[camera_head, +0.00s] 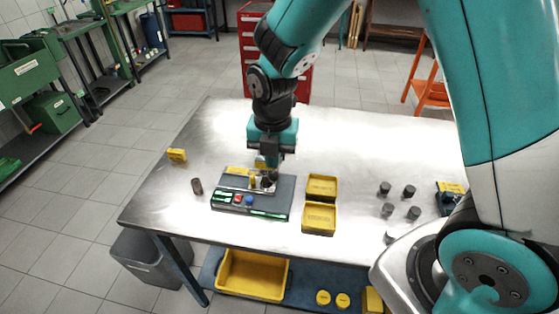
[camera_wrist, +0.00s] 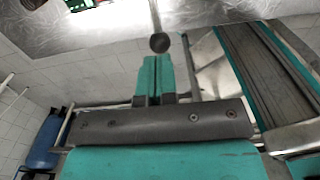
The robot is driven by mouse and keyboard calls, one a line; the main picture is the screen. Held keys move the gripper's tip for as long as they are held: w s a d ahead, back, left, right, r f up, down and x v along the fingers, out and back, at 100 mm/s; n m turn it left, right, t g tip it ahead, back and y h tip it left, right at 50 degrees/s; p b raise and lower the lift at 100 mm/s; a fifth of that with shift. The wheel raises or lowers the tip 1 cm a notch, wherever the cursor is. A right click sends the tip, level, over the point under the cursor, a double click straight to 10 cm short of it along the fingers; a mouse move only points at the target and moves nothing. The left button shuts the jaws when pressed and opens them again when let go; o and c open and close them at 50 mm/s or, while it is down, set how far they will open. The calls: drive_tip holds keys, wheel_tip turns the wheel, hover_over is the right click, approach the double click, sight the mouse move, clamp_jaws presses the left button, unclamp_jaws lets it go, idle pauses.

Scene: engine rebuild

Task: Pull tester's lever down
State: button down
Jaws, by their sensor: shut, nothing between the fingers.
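The tester (camera_head: 250,212) is a dark grey box with a green-labelled front edge and a red and a blue button. It sits on the metal table toward its front left. My gripper (camera_head: 265,180) is over the tester's back part, pointing down, with its fingers closed and empty. In the wrist view, my teal fingers (camera_wrist: 157,72) lie side by side. A dark round knob on a thin rod, seemingly the lever (camera_wrist: 159,42), shows just beyond the fingertips. I cannot tell whether they touch it. In the head view my gripper largely hides the lever.
Two yellow bins (camera_head: 319,218) stand just right of the tester. A dark cylinder (camera_head: 197,186) and a yellow block (camera_head: 177,155) are to its left. Several dark cylinders (camera_head: 387,209) stand farther right. The back of the metal table (camera_head: 350,135) is clear.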

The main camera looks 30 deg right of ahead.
sight(273, 175)
drive_tip(key=shift+f, duration=0.15)
drive_tip(key=shift+f+b, duration=1.05)
drive_tip(key=shift+f, duration=0.35)
drive_tip(key=shift+s+a+f+b, duration=0.1)
drive_tip(key=shift+f+b, duration=0.2)
drive_tip(key=shift+f, duration=0.1)
drive_tip(key=shift+s+a+f+b, duration=0.1)
drive_tip(key=shift+f+b, duration=0.15)
drive_tip(key=shift+f, duration=0.25)
drive_tip(key=shift+s+f+b, duration=0.1)
drive_tip(key=shift+f+b, duration=0.5)
drive_tip(key=shift+f, duration=0.1)
